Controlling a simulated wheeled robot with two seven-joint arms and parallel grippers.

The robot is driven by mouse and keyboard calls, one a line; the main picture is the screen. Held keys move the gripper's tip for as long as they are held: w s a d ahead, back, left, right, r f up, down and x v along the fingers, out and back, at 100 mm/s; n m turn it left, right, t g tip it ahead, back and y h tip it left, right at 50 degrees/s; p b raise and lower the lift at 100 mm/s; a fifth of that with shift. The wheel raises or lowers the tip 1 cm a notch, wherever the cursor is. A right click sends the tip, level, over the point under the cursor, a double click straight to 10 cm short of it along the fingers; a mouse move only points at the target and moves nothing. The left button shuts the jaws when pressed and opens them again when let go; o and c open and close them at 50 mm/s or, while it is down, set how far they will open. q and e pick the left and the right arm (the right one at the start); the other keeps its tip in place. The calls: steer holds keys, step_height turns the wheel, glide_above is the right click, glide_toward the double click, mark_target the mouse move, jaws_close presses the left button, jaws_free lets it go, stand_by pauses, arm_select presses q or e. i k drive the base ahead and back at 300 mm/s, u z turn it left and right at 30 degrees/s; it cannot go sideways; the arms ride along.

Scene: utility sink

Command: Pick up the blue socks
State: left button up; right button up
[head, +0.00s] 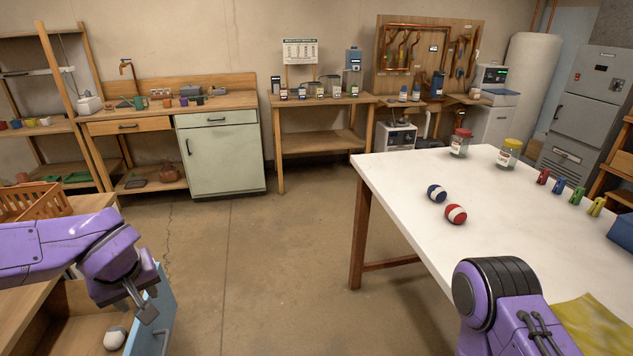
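The blue socks (437,193) are a rolled ball, dark blue with a white band, lying on the white table (390,178) near its left edge. A similar red and white sock ball (455,214) lies just in front of them. My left gripper (139,304) is at the lower left, pointing down over the open drawer beside its blue front (152,318), far from the blue socks. Its finger gap is unclear. My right arm shows at the bottom right, but its gripper is out of view.
A white and grey ball (115,338) lies in the open drawer. Jars with a red lid (460,143) and a yellow lid (509,153) stand behind the socks. Several coloured clips (558,186) line the table's right. A yellow cloth (597,322) lies in front.

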mark_target(437, 193)
steer(key=u, duration=0.25)
steer(key=i, duration=2.9)
steer(key=z, duration=4)
